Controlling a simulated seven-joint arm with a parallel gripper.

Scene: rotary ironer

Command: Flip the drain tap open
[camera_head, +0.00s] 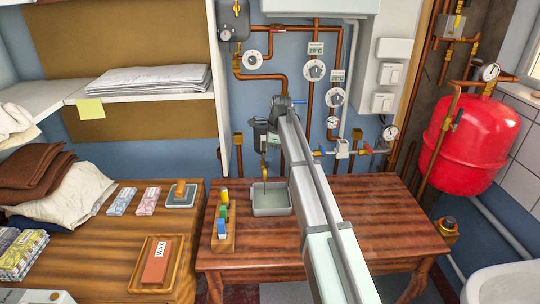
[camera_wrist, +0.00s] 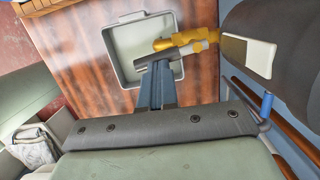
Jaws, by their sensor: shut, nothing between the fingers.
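The brass drain tap (camera_wrist: 172,41) shows in the wrist view, with a pale piece on its right and a grey tubular piece (camera_wrist: 153,54) beside it. In the head view the tap (camera_head: 264,161) sits low on a dark cylindrical housing (camera_head: 259,132), above a grey tray (camera_head: 271,212). The tray also shows in the wrist view (camera_wrist: 121,72). My gripper (camera_wrist: 160,68) is shut and empty, its fingertips close to the tap. I cannot tell whether they touch it. In the head view my arm hides part of the housing's right side and the fingertips.
A red tank (camera_head: 470,140) stands right. A wooden holder of small bottles (camera_head: 223,240) is left of the tray. The table (camera_head: 380,215) right of my arm is clear.

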